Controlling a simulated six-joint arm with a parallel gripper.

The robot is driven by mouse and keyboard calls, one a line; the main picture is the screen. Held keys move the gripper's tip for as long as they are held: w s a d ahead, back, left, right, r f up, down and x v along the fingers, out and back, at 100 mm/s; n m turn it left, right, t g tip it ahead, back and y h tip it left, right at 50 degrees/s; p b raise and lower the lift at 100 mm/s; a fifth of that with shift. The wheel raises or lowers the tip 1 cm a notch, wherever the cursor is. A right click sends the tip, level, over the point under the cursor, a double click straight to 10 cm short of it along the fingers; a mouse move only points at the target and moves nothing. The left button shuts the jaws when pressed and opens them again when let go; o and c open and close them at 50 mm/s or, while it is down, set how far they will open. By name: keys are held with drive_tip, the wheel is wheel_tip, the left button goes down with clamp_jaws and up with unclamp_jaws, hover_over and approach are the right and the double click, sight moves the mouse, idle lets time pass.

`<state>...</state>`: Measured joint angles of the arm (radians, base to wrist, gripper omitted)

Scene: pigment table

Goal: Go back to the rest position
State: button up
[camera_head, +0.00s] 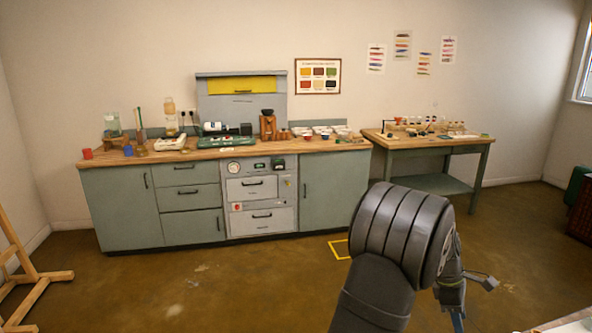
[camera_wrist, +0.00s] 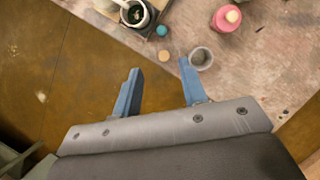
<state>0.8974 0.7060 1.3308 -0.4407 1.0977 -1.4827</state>
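My gripper (camera_wrist: 158,80) shows in the wrist view as two blue fingers spread wide apart, with nothing between them. It hangs over the edge of a worn wooden tabletop (camera_wrist: 255,80), whose edge runs diagonally beneath. In the head view my dark arm fills the lower right, and a blue part of the gripper (camera_head: 456,314) shows at its lower end; the fingertips cannot be made out there. A small grey cup (camera_wrist: 201,59) stands on the tabletop just beyond the right fingertip; whether they touch cannot be told.
In the head view a green cabinet bench (camera_head: 120,208) and side table (camera_head: 441,151) stand by the wall; open floor lies between.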

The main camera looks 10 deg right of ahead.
drive_tip(key=x, duration=1.4)
drive_tip(key=shift+s+f, duration=0.15)
drive_tip(key=shift+f, duration=0.1)
drive_tip(key=s, duration=0.6)
drive_tip(key=shift+s+r, duration=0.1)
drive_tip(key=shift+s, duration=0.2)
drive_tip(key=s+v, duration=0.1)
drive_tip(key=v, duration=1.6)
drive_tip(key=s+d+r+m+t+y, duration=0.1)
drive_tip(key=s+d+r+m, duration=0.1)
drive_tip(key=d+m, duration=0.2)
drive_tip(key=s+d+r+m+t+y, duration=0.1)
drive_tip(key=s+d+r+m+y, duration=0.1)
drive_tip(key=d, duration=0.3)
drive_tip(key=shift+s+d+r+m+t, duration=0.25)
drive_tip(key=shift+m+t, duration=0.05)
drive_tip(key=shift+m, duration=0.6)
